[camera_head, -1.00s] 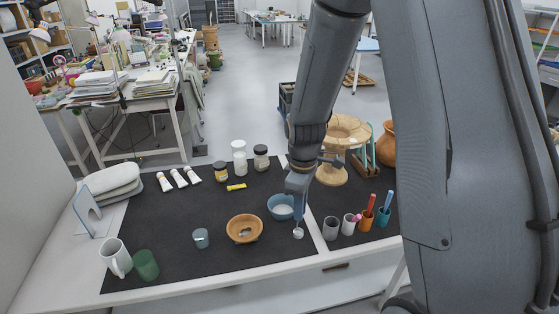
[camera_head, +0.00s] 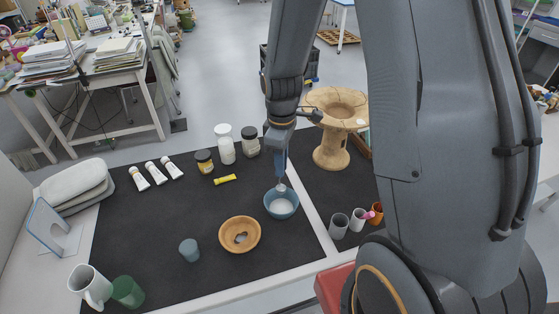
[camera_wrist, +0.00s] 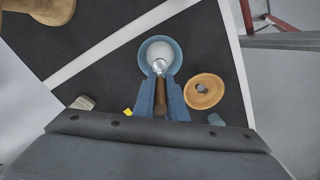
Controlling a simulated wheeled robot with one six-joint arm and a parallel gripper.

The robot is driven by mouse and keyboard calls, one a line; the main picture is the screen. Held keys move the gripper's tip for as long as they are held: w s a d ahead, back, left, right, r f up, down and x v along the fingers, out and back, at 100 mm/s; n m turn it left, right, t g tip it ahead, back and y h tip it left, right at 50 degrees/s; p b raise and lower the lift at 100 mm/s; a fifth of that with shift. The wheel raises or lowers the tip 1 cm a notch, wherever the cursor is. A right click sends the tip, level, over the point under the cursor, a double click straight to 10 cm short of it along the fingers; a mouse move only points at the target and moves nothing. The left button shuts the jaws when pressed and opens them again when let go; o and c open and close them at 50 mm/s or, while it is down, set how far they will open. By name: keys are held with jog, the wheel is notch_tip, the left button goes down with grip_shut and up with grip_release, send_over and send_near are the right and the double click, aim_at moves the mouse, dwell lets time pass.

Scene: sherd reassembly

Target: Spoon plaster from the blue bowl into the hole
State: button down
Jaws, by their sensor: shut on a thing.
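The blue bowl (camera_head: 282,213) holds white plaster and stands on the dark mat; it also shows in the wrist view (camera_wrist: 175,50). My gripper (camera_head: 281,172) is above the bowl, its blue fingers shut on a spoon (camera_wrist: 160,66) by its brown handle. The spoon points down, and its metal head is over or inside the bowl; I cannot tell whether it touches the plaster. A tan vessel (camera_head: 338,102) with a wide, broken-looking rim stands behind and to the right of the bowl.
A wooden bowl (camera_head: 257,245) with a grey piece in it stands left of the blue bowl. A small blue-grey cup (camera_head: 189,250), jars (camera_head: 226,145) and a yellow tube (camera_head: 225,179) are around. Cups (camera_head: 339,224) stand at the right. The mat's middle left is clear.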

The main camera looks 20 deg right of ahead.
aim_at(281, 188)
jog(key=shift+f+b, duration=1.3)
jog(key=shift+f, duration=0.4)
jog(key=shift+f+b, duration=1.45)
jog(key=shift+f, duration=1.65)
jog(key=shift+r, duration=0.1)
jog(key=shift+r+p, duration=4)
jog(key=shift+r, duration=0.75)
jog(key=shift+s+r+p, duration=0.1)
jog(key=shift+p, duration=0.8)
